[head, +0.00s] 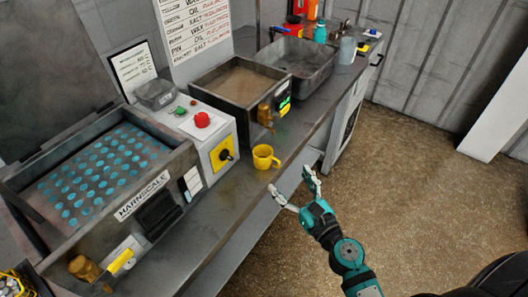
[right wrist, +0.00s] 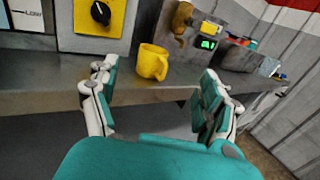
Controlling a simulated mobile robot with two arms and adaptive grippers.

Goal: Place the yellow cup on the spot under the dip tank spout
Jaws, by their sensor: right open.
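The yellow cup (head: 265,157) stands upright near the front edge of the grey bench, its handle toward the lower right. It also shows in the right wrist view (right wrist: 152,62), between and beyond the fingers. A brass spout (head: 265,113) sticks out from the front of the tank with brown contents (head: 215,97), beside a green display. The cup is in front of this spout, apart from it. My right gripper (head: 290,180) is open and empty, just off the bench edge, fingers pointing toward the cup without touching it. My left gripper is not in view.
A control box (head: 210,135) with a red button and yellow switch stands left of the cup. The HARNSCALE unit (head: 150,195) fills the bench further left. A sink (head: 300,68), bottles and a grey cup stand at the back right. Floor right of the bench is clear.

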